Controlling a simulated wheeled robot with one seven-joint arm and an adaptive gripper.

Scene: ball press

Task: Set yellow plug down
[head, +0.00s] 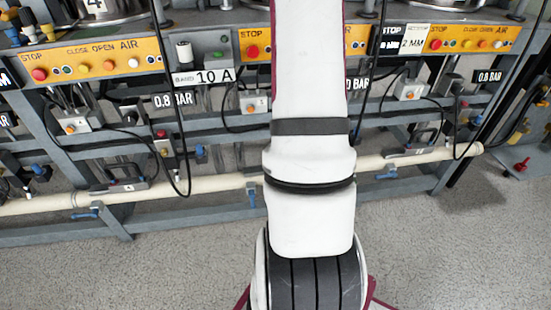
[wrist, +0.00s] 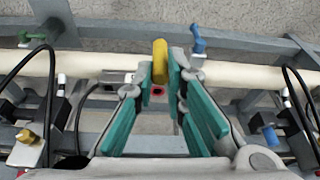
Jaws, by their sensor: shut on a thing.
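The yellow plug (wrist: 160,58) shows in the wrist view, upright in the picture between the two fingertips. My gripper (wrist: 160,73), with teal pads, is shut on it. The plug appears in front of or over the cream pipe; I cannot tell whether it touches anything besides the fingers. In the head view my white arm covers the middle, and neither the gripper nor the plug can be seen there.
The cream pipe (wrist: 240,72) runs across, with a blue valve handle (wrist: 198,40) just right of the plug and an olive handle (wrist: 36,30) at left. Black cables (wrist: 50,90) hang at the sides. The press frame (head: 118,222) stands ahead, with open floor (head: 440,250) in front.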

